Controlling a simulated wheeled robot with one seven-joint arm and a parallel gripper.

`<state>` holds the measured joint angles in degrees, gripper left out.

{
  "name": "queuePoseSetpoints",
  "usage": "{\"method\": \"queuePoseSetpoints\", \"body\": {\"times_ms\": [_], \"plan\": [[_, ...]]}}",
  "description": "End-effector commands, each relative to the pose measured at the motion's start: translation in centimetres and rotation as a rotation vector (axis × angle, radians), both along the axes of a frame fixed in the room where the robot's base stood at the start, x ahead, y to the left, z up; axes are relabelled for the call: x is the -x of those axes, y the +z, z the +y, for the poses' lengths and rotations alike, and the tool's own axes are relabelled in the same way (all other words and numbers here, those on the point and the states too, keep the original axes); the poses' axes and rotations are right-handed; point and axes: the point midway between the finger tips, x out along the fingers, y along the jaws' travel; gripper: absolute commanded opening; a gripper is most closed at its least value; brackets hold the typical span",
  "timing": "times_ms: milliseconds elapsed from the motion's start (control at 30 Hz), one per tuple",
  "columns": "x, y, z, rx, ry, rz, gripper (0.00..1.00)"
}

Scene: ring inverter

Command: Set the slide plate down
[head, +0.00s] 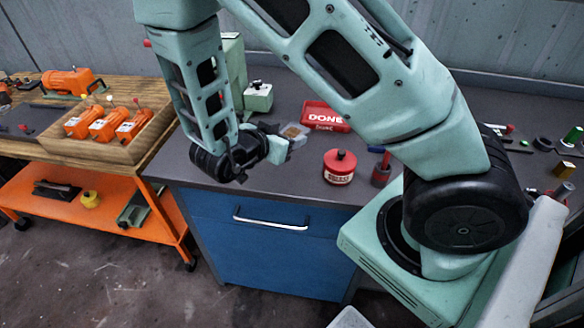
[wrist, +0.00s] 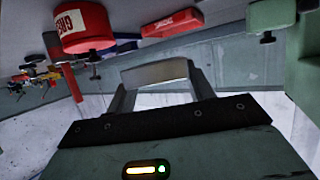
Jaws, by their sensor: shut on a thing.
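My gripper (wrist: 158,88) is shut on a flat, light-grey metal plate, which I take to be the slide plate (wrist: 155,73); it spans the space between the fingers in the wrist view. In the head view my gripper (head: 284,148) is over the left part of the dark workbench top, near its front edge. I cannot tell whether the plate touches the bench.
A red grease can (head: 340,167) stands to the right. A green machine (head: 258,97) stands behind. Bare bench top (head: 265,180) lies in front.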

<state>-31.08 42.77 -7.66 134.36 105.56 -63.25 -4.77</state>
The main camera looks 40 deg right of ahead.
Motion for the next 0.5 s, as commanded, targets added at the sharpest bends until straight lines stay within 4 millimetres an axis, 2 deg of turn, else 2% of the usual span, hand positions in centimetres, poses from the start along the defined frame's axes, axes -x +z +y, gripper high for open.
{"method": "queuePoseSetpoints", "body": {"times_ms": [167, 500], "plan": [[0.0, -0.6, -0.1, 0.004, 0.0, 0.002, 0.1], [0.0, -5.3, -0.1, 0.003, -0.001, 0.001, 0.1]]}}
